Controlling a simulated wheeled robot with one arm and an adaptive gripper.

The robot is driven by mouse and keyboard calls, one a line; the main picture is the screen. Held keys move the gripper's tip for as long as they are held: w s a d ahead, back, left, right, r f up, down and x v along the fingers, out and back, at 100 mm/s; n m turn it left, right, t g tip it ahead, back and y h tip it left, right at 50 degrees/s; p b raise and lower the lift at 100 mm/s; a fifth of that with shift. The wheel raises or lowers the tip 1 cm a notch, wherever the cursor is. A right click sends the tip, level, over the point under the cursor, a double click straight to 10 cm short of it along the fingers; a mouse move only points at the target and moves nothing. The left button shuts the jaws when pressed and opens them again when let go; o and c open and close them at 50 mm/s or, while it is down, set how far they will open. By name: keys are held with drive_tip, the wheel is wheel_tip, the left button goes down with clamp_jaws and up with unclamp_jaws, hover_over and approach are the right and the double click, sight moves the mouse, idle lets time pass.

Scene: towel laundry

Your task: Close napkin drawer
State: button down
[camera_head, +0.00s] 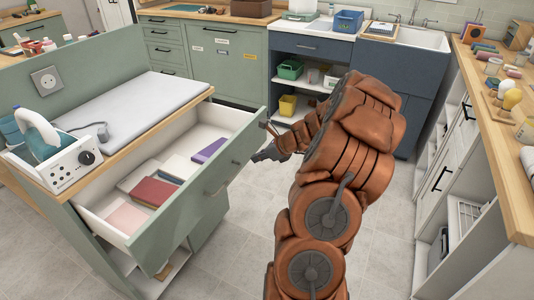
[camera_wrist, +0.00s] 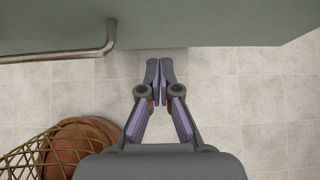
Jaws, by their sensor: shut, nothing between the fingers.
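An open drawer (camera_head: 190,205) is pulled out of the green cabinet at the left in the head view. It holds folded cloths: a dark red one (camera_head: 155,192), a pale pink one (camera_head: 126,217) and a purple one (camera_head: 209,150). My gripper (camera_head: 262,140) is outside the drawer front, near its right end. In the wrist view my gripper (camera_wrist: 159,62) is shut and empty, with its fingertips close to the green drawer front (camera_wrist: 220,22). A metal bar handle (camera_wrist: 90,48) on that front lies left of the fingertips. I cannot tell whether the fingertips touch the front.
An ironing pad (camera_head: 140,98) and a white device with a dial (camera_head: 65,165) are on the cabinet top. Tiled floor (camera_head: 240,250) is clear between the cabinet and the right counter (camera_head: 515,170).

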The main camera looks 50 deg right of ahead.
sight(241, 157)
drive_tip(key=shift+w+a+f, duration=0.1)
drive_tip(key=shift+w+a, duration=0.1)
drive_tip(key=shift+w, duration=0.5)
drive_tip(key=shift+w+a+f, duration=0.1)
drive_tip(key=shift+w+a, duration=0.15)
drive_tip(key=shift+w, duration=0.45)
drive_tip(key=shift+w+a, duration=0.2)
drive_tip(key=shift+w, duration=0.5)
drive_tip(key=shift+w+p, duration=0.1)
drive_tip(key=shift+p, duration=0.3)
